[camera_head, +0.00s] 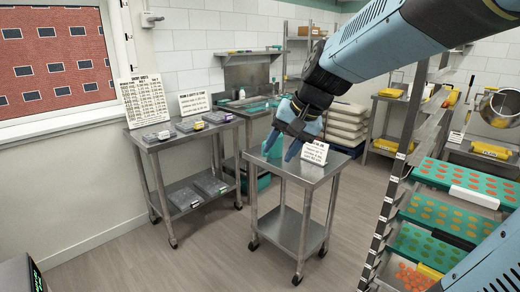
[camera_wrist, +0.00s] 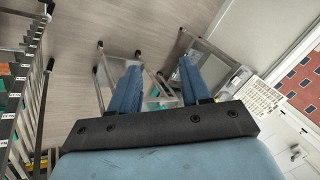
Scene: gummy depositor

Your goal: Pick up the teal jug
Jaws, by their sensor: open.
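The teal jug (camera_head: 275,151) stands on the top of the small steel cart (camera_head: 303,172) in the head view, partly hidden by my gripper. My gripper (camera_head: 280,150) is open, with its blue fingers pointing down at the jug, one finger to each side in the picture. Whether the fingers touch the jug cannot be told. In the wrist view my gripper (camera_wrist: 160,68) shows two fingers spread apart, with a bit of teal low between them. Most of the jug is hidden there.
A white sign card (camera_head: 315,152) stands on the cart just right of my gripper. A steel table (camera_head: 183,138) with trays and signs is to the left. A rack of teal trays with orange gummies (camera_head: 445,215) stands close on the right. The floor in front is clear.

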